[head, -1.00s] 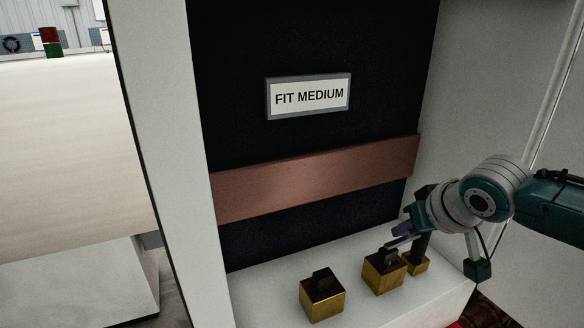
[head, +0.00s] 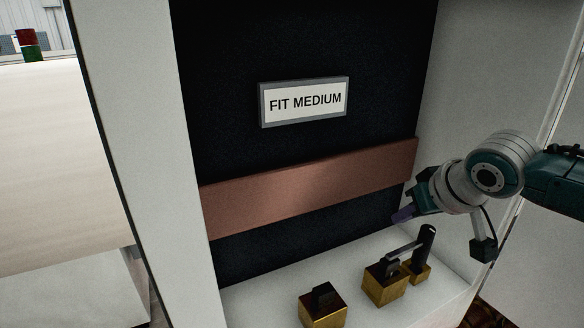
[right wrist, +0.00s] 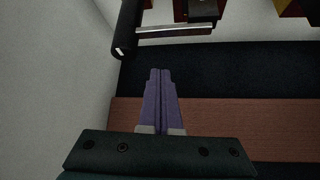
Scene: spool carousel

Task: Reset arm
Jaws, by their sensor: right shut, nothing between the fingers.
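My right gripper (head: 402,215) is in front of the dark panel, above the white ledge. Its purple fingers (right wrist: 160,98) are together in the right wrist view, with nothing between them. Below it, a dark upright handle (head: 425,243) stands over the small rear gold block (head: 421,274). A silver bar (head: 404,250) runs from the handle to the dark top of the middle gold block (head: 385,290). The handle (right wrist: 128,28) and bar (right wrist: 172,30) also show in the right wrist view, apart from the fingers. My left gripper is not in view.
A third gold block (head: 322,312) with a dark top stands to the left on the white ledge (head: 270,290). A sign (head: 304,102) reads "FIT MEDIUM" above a reddish-brown band (head: 315,190). White walls stand left (head: 135,130) and right (head: 480,75).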

